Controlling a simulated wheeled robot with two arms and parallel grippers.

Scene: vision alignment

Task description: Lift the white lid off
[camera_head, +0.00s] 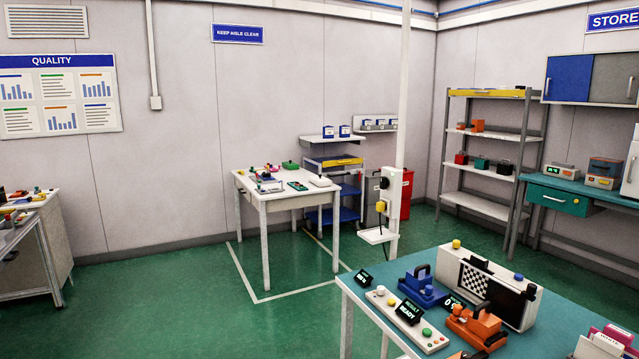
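No thing in view is clearly a white lid. A small flat white piece (320,182) lies near the right edge of the white table (262,197) in the middle distance; it is too small to tell whether it is a lid or covers anything. Neither of my grippers is in view.
A teal-topped table (375,267) stands at the front right, with a checkerboard fixture (503,290), a blue fixture (422,285), an orange fixture (476,326) and a button panel (407,318). A white post (403,90) stands behind it. Green floor (180,310) is clear at left.

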